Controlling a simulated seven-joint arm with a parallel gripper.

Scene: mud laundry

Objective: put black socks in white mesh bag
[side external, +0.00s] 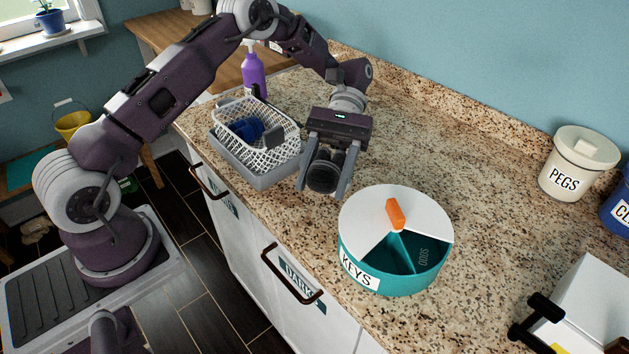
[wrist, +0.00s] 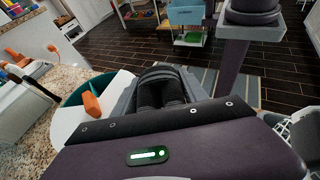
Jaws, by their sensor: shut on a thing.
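My gripper (side external: 322,186) is shut on a dark rolled bundle, the black socks (side external: 322,172), and holds it over the counter. In the wrist view the black socks (wrist: 160,92) sit between the two grey fingers of my gripper (wrist: 162,80). The white mesh bag (side external: 285,146) looks like an open white lattice container, resting in a grey tray (side external: 240,158) just left of my gripper. A blue item (side external: 246,128) lies inside it. Part of the white mesh also shows at the right edge of the wrist view (wrist: 304,135). The socks are apart from the mesh.
A teal round container (side external: 380,274) with a white lid, orange knob and KEYS label stands right of my gripper. A purple bottle (side external: 253,76) stands behind the mesh. A PEGS jar (side external: 577,172) and white box (side external: 585,300) are at the right. The counter behind my gripper is clear.

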